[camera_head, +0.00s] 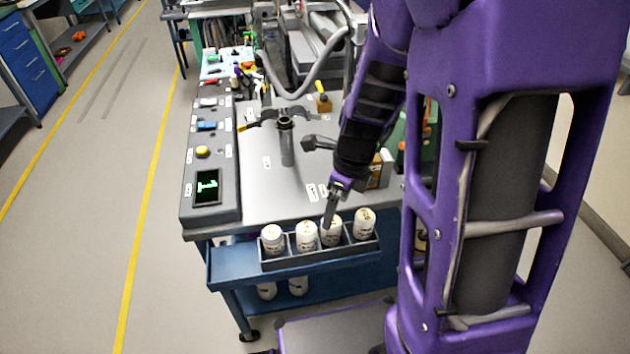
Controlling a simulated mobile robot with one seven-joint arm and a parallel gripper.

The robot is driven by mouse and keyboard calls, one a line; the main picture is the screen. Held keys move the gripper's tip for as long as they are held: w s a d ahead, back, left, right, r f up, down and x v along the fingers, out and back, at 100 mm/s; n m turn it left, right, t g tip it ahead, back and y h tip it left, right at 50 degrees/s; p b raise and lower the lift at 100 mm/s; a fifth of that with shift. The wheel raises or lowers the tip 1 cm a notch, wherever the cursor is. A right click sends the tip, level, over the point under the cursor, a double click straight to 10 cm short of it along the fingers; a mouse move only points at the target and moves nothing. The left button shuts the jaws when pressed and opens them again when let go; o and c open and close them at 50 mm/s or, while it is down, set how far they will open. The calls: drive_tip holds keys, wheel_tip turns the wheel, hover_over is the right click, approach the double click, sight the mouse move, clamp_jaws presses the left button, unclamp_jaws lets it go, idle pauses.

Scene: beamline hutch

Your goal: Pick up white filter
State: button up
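Several white cylindrical canisters with dark printed marks stand in a row in a dark divided rack (320,257) at the front of the bench. I take these for the white filters. From left to right they are the first white filter (272,240), the second (306,237), the third (334,237) and the rightmost (364,224). My gripper (329,222) points down at the top of the third one and partly covers it. Its fingers look like one narrow dark shape, so their opening and any contact with the filter cannot be made out.
The rack sits on a blue shelf (228,268) at the front of the grey workbench (262,190). A control panel (208,187) with a screen is at left. A metal post (286,145) stands behind. More white canisters (298,286) show below the shelf. The floor at left is clear.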

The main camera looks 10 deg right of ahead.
sight(331, 234)
wheel_tip(331, 234, down, 2)
drive_tip(key=shift+w+a+f, duration=0.1)
drive_tip(key=shift+w, duration=0.05)
drive_tip(key=f+b, duration=0.1)
drive_tip(key=b, duration=0.1)
drive_tip(key=f+b, duration=0.4)
drive_tip(key=shift+w+a, duration=0.25)
drive_tip(key=shift+a, duration=0.1)
drive_tip(key=shift+c, duration=0.3)
clamp_jaws()
